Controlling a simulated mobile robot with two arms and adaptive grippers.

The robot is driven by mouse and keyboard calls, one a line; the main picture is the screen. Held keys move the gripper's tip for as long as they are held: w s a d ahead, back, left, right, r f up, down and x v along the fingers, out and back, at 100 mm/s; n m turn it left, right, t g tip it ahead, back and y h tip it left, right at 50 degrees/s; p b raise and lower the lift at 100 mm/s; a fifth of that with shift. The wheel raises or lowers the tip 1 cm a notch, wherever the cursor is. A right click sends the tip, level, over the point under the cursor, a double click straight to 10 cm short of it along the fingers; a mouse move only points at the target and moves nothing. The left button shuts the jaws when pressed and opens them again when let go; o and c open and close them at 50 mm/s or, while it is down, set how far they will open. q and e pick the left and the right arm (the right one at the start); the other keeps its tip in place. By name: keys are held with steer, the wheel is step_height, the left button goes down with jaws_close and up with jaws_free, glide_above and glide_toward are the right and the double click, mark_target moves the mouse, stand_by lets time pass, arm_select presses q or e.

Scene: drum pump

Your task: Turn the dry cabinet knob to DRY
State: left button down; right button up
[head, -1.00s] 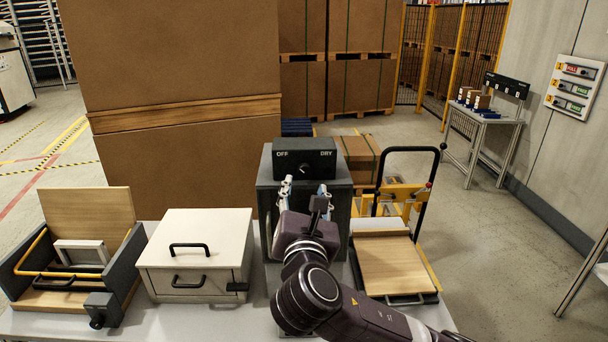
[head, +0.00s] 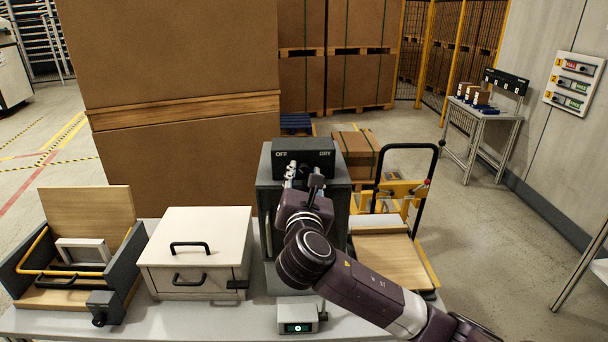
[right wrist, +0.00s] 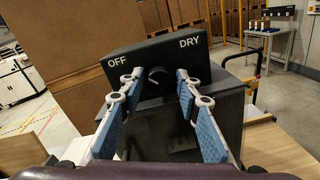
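The dry cabinet (head: 338,218) is a dark grey box on the table with a black control box (head: 320,158) on top, marked OFF at left and DRY at right. In the right wrist view its round dark knob (right wrist: 157,75) sits between the two labels; which way its pointer is turned I cannot tell. My right gripper (head: 303,170) is in front of the control box. In the right wrist view its two blue-padded fingers (right wrist: 157,82) are spread, one on each side of the knob, with nothing held. My left gripper is not in view.
A white drawer box (head: 215,225) and an open wooden-lidded box (head: 85,210) stand left of the cabinet. A small device with a display (head: 298,315) is at the table's front. A wooden board (head: 388,258) lies right. Large cartons (head: 180,60) stand behind.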

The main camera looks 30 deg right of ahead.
steer(key=c, duration=0.7)
steer(key=shift+m, duration=0.4)
steer(key=m+p, duration=0.1)
steer(key=m, duration=0.1)
steer(key=shift+m, duration=0.3)
steer(key=m, duration=0.3)
steer(key=shift+f+m+p, duration=0.1)
steer(key=shift+m+p, duration=0.2)
steer(key=shift+m, duration=0.1)
steer(key=m, duration=1)
steer(key=shift+f+y, duration=0.1)
steer(key=shift+y, duration=0.3)
steer(key=shift+m, duration=0.3)
